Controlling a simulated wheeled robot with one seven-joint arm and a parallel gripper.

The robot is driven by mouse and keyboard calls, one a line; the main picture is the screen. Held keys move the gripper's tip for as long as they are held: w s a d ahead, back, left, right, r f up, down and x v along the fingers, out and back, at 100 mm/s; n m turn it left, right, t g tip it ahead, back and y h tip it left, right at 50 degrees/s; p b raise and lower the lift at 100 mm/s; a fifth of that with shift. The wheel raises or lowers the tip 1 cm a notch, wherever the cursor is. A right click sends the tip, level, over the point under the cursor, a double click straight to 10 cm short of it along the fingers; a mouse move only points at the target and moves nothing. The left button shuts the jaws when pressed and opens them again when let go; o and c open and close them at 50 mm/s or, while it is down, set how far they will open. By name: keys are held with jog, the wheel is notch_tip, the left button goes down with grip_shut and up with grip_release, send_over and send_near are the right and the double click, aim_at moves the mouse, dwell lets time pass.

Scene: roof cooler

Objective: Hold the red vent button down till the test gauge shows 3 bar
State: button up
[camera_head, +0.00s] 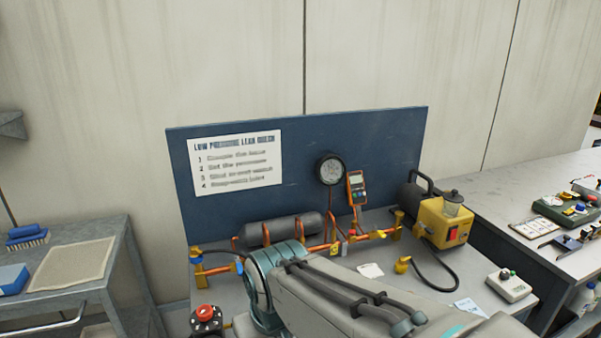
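The round black-rimmed test gauge (330,169) is mounted on the blue back panel, above the copper pipework. Its needle is too small to read. A red button (206,312) on a dark round base sits at the bench's front left, left of my arm's end. A small red part (352,233) also shows on the pipework below the gauge; I cannot tell from labels which one is the vent button. My arm reaches in from the lower right, and its teal-grey wrist end is over the front of the bench. My gripper's fingers do not show.
Copper pipework (318,248) with brass valves and a dark cylinder (283,229) runs along the bench. A yellow pump (445,222) stands at right, with a hose in front. A metal cart (122,262) stands left.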

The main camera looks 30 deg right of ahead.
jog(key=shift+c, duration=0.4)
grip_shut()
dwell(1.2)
